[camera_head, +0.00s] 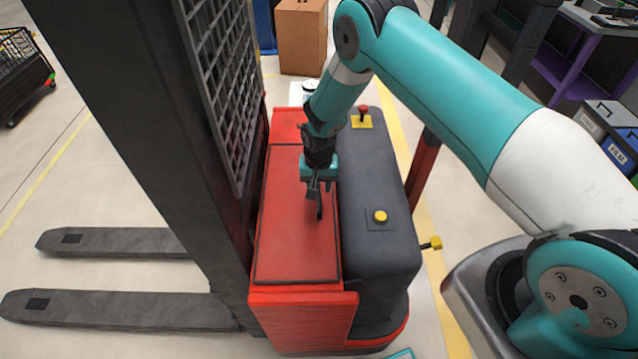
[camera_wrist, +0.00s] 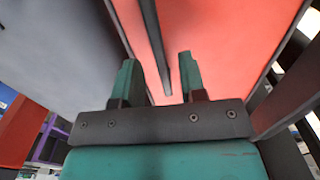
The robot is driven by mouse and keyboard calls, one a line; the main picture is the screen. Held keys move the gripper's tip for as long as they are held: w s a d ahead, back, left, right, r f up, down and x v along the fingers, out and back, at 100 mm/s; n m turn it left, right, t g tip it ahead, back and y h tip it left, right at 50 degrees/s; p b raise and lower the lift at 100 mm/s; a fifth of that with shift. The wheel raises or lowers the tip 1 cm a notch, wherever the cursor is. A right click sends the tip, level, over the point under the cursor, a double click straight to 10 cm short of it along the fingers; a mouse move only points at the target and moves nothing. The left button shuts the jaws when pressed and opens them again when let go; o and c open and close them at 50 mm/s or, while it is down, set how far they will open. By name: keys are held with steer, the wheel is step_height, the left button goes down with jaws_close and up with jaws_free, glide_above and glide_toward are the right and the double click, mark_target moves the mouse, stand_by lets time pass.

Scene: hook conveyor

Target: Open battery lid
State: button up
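The red battery lid (camera_head: 290,225) lies flat and closed on top of the red truck body, edged by a dark outline. It also shows as a red surface in the wrist view (camera_wrist: 220,40). A dark narrow bar, seemingly the lid's handle (camera_head: 319,211), stands near the lid's right edge; it shows in the wrist view (camera_wrist: 156,45). My gripper (camera_head: 319,190) points down over that edge. In the wrist view my gripper (camera_wrist: 158,60) is open, with one finger on each side of the bar and visible gaps. I cannot tell how deep the bar sits between the fingers.
A dark grey housing (camera_head: 378,240) with a yellow button (camera_head: 380,216) and a red knob (camera_head: 364,110) stands right of the lid. A tall dark mast with a mesh guard (camera_head: 218,80) rises on the left. Forks (camera_head: 110,308) extend left. A cardboard box (camera_head: 302,35) stands behind.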

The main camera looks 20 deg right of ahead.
steer(key=shift+f, duration=0.75)
jaws_close()
steer(key=shift+r, duration=0.1)
